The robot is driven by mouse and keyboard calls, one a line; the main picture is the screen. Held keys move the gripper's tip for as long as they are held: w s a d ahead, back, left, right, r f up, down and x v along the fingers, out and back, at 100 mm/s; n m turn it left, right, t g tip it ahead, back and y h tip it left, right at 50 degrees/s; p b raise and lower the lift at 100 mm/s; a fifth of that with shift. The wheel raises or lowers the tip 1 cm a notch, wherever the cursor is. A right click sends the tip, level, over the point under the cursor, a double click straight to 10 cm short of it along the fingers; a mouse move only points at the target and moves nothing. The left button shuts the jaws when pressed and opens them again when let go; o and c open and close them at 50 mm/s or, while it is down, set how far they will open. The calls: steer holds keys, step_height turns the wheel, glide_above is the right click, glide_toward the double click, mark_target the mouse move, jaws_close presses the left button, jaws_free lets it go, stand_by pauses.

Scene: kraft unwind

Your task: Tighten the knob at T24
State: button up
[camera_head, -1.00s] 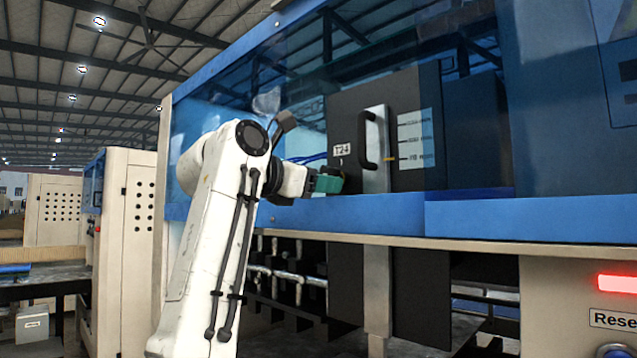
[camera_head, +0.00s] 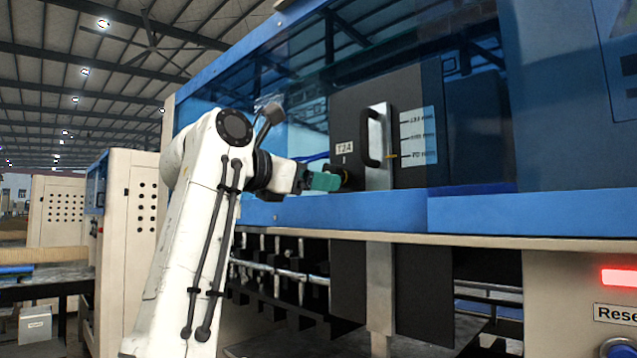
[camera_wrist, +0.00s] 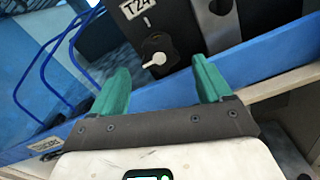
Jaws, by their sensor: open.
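The T24 knob (camera_wrist: 157,52) is a dark round knob with a white pointer, below the T24 label (camera_wrist: 137,7) in the wrist view. The pointer slants down to the left, off the tick mark above it. My gripper (camera_wrist: 160,76) has two green fingers, open and empty, with the knob seen beyond and between their tips. In the head view my gripper (camera_head: 335,181) is at the lower left of the dark panel (camera_head: 360,105), just below the T24 label (camera_head: 344,148). There the fingers largely hide the knob. I cannot tell whether they touch it.
A black handle (camera_head: 372,138) on a metal strip (camera_head: 379,180) stands just right of the knob. A blue rail (camera_head: 380,214) runs below the panel. Blue cables (camera_wrist: 42,70) loop at left in the wrist view. A scale plate (camera_head: 418,137) is farther right.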

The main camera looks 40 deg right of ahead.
steer(key=a+b, duration=0.2)
steer(key=a, duration=0.6)
steer(key=shift+s+a, duration=0.15)
steer(key=shift+a, duration=0.05)
